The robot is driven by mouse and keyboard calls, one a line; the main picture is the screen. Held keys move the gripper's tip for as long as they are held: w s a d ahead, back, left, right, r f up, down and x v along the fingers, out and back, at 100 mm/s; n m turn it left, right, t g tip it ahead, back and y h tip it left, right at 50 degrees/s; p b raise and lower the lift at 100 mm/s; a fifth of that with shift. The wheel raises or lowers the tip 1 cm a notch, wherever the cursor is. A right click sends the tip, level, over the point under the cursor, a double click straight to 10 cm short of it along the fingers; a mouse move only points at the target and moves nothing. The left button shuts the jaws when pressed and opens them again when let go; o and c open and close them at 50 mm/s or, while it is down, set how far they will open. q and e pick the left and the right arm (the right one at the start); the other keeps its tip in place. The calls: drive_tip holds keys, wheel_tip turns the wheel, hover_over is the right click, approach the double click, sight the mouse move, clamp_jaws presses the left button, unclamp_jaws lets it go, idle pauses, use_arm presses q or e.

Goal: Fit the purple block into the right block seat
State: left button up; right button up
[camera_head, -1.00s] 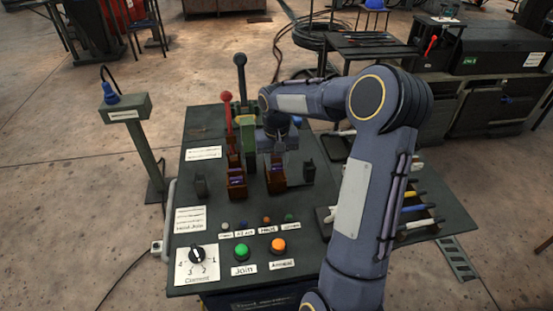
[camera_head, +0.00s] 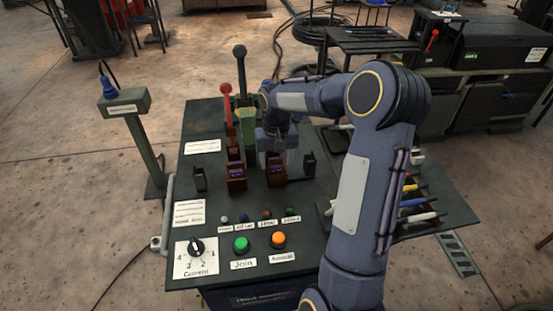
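Two brown block seats stand side by side on the dark panel, the left block seat (camera_head: 236,184) and the right block seat (camera_head: 277,181). A small purple patch shows in each, at the left seat (camera_head: 236,171) and at the right seat (camera_head: 275,169). I cannot tell how deep the purple block in the right seat sits. My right gripper (camera_head: 277,151) points down just behind and above the right seat. Its fingers are small and partly merged with the seat, so their opening is unclear. My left gripper is not in view.
Levers with a red knob (camera_head: 226,89) and a black knob (camera_head: 239,51) rise just left of my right gripper. Small black uprights (camera_head: 309,165) and (camera_head: 200,179) flank the seats. Green (camera_head: 241,244) and orange (camera_head: 278,240) buttons lie in front.

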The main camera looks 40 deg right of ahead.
wheel_tip(320, 180, up, 7)
drive_tip(key=shift+r, duration=0.4)
idle(0.5)
